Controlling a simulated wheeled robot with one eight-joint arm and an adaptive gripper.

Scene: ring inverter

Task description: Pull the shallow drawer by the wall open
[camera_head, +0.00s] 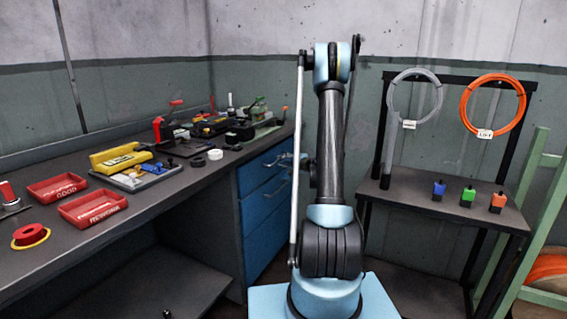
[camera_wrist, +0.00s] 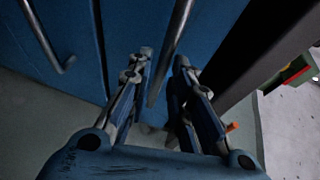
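The blue drawer unit (camera_head: 262,215) stands under the bench's far end, with drawers stacked in it. The shallow top drawer (camera_head: 258,175) looks closed in the head view. My gripper (camera_head: 291,159) is at its front, partly hidden by my arm. In the wrist view, my gripper (camera_wrist: 162,60) is open, one finger on each side of a grey bar handle (camera_wrist: 168,50) on the blue drawer front (camera_wrist: 125,25). A gap shows between the handle and each finger. I cannot tell how deep the handle sits between the fingers.
Another bar handle (camera_wrist: 42,35) lies left in the wrist view. The workbench (camera_head: 150,215) holds red trays (camera_head: 92,207) and tools. On the right a shelf stand (camera_head: 410,197) carries cable coils and small coloured blocks. A green frame (camera_head: 525,220) stands farther right.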

